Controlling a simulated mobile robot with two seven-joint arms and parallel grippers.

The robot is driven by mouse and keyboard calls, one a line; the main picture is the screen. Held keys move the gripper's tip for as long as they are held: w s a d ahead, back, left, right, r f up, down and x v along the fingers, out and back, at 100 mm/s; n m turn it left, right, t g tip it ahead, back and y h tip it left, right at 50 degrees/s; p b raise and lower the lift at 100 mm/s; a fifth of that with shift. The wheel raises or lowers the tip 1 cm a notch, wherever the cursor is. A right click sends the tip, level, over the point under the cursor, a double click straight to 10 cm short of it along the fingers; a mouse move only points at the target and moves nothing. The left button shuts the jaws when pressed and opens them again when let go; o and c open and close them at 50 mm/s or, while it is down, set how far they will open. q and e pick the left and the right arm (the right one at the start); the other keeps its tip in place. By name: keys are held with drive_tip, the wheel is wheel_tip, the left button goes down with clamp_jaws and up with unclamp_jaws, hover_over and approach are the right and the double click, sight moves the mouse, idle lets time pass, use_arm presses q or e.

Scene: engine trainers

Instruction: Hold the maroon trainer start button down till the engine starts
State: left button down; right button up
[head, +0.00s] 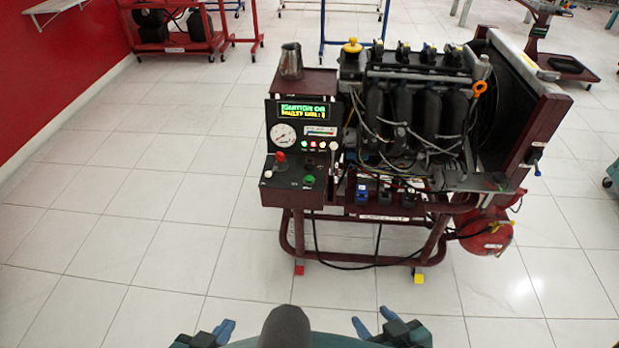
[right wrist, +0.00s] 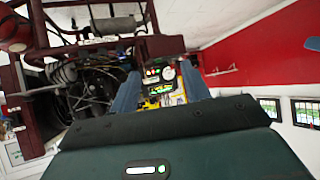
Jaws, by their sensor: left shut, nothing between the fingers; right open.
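The maroon trainer (head: 432,228) stands ahead on its wheeled frame, with an engine on top. The lit display (head: 301,113) appears to read "IGNITION ON". My left gripper (head: 224,329) is shut and empty at the bottom of the head view, well short of the panel. My right gripper (head: 362,327) is also low and apart from the trainer. In the right wrist view its blue fingers (right wrist: 161,88) are spread, with the panel visible beyond them.
A metal cup (head: 291,61) stands atop the panel housing. A red tank (head: 486,232) hangs at the trainer's lower right. Other stands (head: 180,48) are at the back, and a red wall is at left. The tiled floor before the trainer is clear.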

clamp_jaws()
idle(1.2)
